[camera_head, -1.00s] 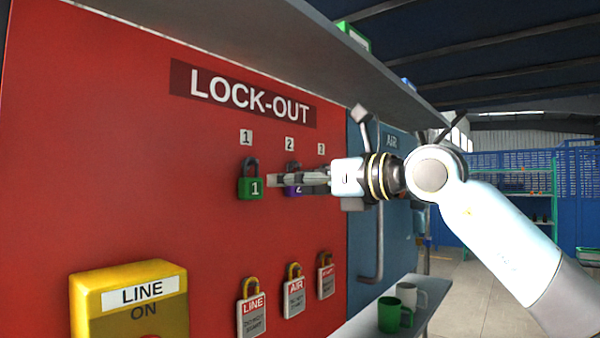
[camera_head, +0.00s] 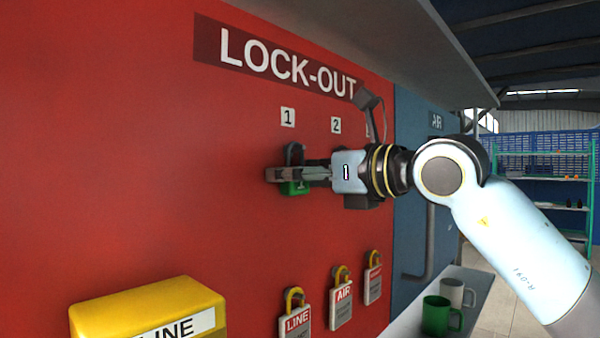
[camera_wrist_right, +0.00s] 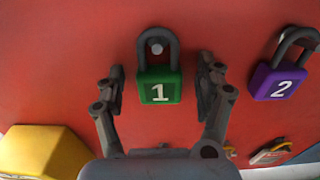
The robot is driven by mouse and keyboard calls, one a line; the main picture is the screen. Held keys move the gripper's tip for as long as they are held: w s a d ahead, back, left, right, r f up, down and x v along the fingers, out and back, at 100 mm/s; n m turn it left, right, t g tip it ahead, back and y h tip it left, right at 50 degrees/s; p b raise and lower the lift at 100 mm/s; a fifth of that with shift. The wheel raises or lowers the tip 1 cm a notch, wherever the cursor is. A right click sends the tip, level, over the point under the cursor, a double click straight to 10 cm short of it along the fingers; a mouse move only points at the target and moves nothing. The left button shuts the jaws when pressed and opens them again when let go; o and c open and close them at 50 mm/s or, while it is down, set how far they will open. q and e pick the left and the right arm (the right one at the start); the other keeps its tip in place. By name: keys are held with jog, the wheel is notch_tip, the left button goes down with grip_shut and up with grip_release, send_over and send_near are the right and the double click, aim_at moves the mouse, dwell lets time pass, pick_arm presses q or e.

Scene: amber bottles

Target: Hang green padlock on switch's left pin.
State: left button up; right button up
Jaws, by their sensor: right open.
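The green padlock (camera_wrist_right: 159,86), marked 1, hangs by its dark shackle on a pin of the red lock-out board. In the head view the green padlock (camera_head: 294,188) is partly covered by my right gripper (camera_head: 272,175). In the right wrist view my right gripper (camera_wrist_right: 160,85) is open, with one finger on each side of the green padlock and a gap showing on both sides. The yellow switch box (camera_head: 150,310), lettered LINE, is cut off at the lower left of the head view; its pins are not visible. My left gripper is not in view.
The purple padlock (camera_wrist_right: 281,82) hangs to the right of the green one. Several tags, such as the LINE tag (camera_head: 296,322), hang lower on the board. A green mug (camera_head: 440,316) stands on the shelf at the lower right. A ledge (camera_head: 380,32) overhangs the board.

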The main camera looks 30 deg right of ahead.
jog(key=shift+s, duration=0.1)
jog(key=c, duration=1.3)
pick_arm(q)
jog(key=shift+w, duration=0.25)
pick_arm(e)
jog(key=shift+r, duration=0.1)
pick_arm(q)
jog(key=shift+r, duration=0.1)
pick_arm(e)
jog(key=shift+r, duration=0.1)
jog(key=shift+r, duration=0.4)
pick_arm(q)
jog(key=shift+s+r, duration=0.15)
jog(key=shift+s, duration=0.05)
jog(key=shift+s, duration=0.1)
pick_arm(e)
jog(key=shift+f, duration=0.1)
